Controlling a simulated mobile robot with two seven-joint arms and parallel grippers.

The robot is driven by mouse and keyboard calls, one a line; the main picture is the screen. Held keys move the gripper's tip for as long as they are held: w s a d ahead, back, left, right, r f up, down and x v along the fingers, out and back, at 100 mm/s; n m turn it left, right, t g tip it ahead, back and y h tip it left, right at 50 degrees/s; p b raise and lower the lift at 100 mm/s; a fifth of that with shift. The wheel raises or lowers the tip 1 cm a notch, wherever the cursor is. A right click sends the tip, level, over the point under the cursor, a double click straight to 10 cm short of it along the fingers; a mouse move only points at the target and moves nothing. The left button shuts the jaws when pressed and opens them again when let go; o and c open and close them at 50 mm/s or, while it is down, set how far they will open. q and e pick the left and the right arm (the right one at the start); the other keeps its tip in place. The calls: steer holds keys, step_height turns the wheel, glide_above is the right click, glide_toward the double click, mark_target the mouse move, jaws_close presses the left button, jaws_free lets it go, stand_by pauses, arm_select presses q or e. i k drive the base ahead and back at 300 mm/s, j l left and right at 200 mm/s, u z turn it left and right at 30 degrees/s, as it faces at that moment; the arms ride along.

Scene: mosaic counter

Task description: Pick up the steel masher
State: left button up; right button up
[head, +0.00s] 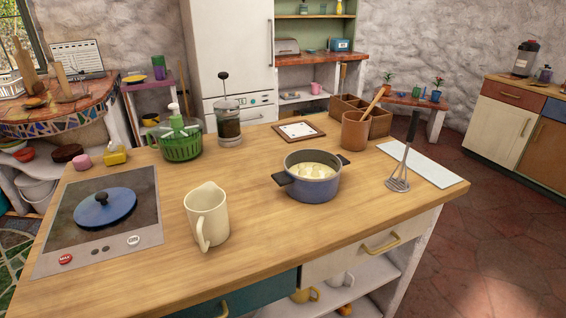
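The steel masher (400,166) is at the right part of the wooden counter (270,240). Its dark handle points up and its steel head rests low, by the left edge of a white board (430,168). It looks nearly upright with a slight tilt; I cannot tell what holds it up. Neither of my grippers shows in the head view.
A blue pot (312,188) with pale contents stands left of the masher. A brown crock (355,131) and a wooden box (378,118) are behind it. A cream jug (206,215) and a hob (85,220) are farther left. The counter's front right is clear.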

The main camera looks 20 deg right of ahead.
mark_target(415, 116)
steer(key=z, duration=1.45)
steer(key=i+l+u, duration=0.1)
steer(key=u, duration=0.35)
steer(key=i+l+u, duration=0.1)
steer(key=l+u, duration=0.15)
steer(key=u, duration=0.25)
steer(key=i+l+u, duration=0.2)
steer(key=l, duration=0.2)
steer(key=l+u, duration=0.2)
steer(key=l, duration=0.15)
steer(key=i+l+u, duration=0.15)
steer(key=l, duration=0.7)
steer(key=k, duration=0.05)
